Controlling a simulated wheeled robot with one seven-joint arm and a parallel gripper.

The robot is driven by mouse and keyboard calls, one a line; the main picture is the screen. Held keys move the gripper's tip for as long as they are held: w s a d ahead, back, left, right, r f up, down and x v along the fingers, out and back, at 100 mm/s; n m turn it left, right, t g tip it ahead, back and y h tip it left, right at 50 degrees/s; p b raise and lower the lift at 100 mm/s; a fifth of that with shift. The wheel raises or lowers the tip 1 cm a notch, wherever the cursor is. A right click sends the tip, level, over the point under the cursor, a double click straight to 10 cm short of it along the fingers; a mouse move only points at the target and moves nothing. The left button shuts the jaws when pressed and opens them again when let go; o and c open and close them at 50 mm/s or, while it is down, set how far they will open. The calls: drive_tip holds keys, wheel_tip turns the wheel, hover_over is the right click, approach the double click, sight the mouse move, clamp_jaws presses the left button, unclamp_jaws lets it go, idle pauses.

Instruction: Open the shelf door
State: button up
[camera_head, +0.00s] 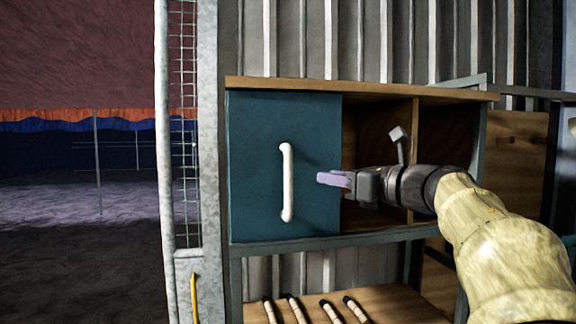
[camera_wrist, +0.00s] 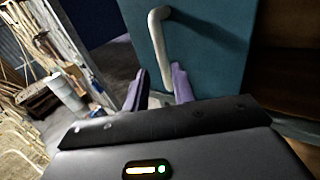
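The shelf door (camera_head: 255,165) is a teal panel covering the left part of the wooden shelf (camera_head: 360,90). It appears flat against the shelf front. A white vertical handle (camera_head: 287,182) is fixed on it. My gripper (camera_head: 322,178) has purple fingers and is to the right of the handle, pointing left towards it. In the wrist view my gripper (camera_wrist: 162,84) has its two fingers spread apart with nothing gripped between them. The handle (camera_wrist: 158,42) is just beyond the fingertips in that view, and the door (camera_wrist: 222,60) fills the upper right.
Open compartments (camera_head: 378,140) lie to the right of the door, behind my arm. A metal mesh post (camera_head: 185,150) stands close to the door's left side. Several rattan rods (camera_head: 298,310) lie on the lower shelf board (camera_head: 395,305). Open floor lies at the far left.

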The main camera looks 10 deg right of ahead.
sight(292, 172)
drive_tip(key=p+x, duration=0.6)
drive_tip(key=x, duration=0.6)
drive_tip(key=shift+w+a, duration=0.2)
drive_tip(key=shift+w, duration=0.15)
clamp_jaws()
